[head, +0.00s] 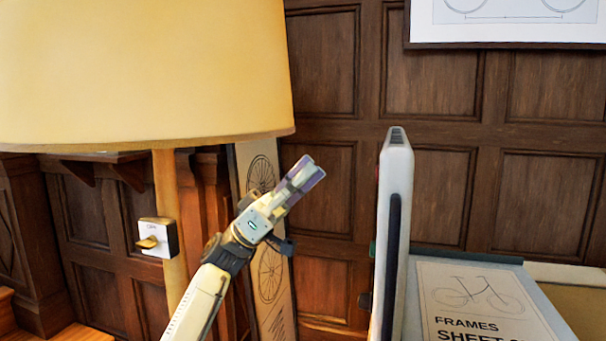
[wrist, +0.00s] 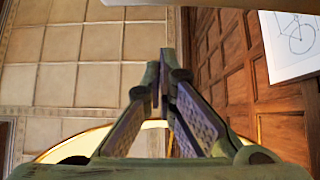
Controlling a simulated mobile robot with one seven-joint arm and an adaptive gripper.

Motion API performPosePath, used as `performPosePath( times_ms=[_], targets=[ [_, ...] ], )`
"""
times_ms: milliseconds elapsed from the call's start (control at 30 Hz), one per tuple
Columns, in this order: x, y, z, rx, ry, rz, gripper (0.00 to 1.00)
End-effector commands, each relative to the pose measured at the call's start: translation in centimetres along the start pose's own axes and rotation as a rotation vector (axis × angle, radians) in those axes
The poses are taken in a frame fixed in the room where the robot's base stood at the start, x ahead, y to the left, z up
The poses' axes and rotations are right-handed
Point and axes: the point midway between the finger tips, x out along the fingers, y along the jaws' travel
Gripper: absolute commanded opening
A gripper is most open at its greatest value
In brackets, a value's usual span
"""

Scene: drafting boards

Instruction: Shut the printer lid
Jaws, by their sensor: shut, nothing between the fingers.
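The printer lid (head: 394,230) stands upright in the head view, seen nearly edge-on as a tall pale panel with a dark strip down its side. It is open, at the left of the printer's flat top (head: 411,319). A printed sheet (head: 485,305) with a bicycle drawing lies on that top. My gripper (head: 312,170) is to the left of the lid, tilted up and right, with a visible gap between them. It also shows in the wrist view (wrist: 167,58), its fingers together and empty. The lid's hinge is not clearly visible.
A large yellow lampshade (head: 140,70) on a wooden post (head: 171,230) fills the upper left, with a switch box (head: 158,238) on the post. A tall board with wheel drawings (head: 270,275) is behind my arm. Wood panelling (head: 435,75) and a framed drawing (head: 510,22) are behind.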

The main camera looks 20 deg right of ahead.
Motion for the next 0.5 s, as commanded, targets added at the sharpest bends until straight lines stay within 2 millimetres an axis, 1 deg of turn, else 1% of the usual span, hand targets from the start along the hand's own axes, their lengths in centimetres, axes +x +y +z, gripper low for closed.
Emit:
performPosePath(
  times_ms=[33,233,300,400,500],
  targets=[
    [1.6,0.1,-0.2,-0.001,-0.002,0.004,0.0],
    [5.9,0.1,-0.2,-0.001,-0.002,0.004,0.0],
    [7.0,0.0,0.0,-0.001,0.0,0.002,0.0],
    [8.0,0.0,1.3,-0.002,0.001,0.001,0.0],
    [8.7,0.0,2.1,0.0,0.001,0.0,0.0]
  ],
)
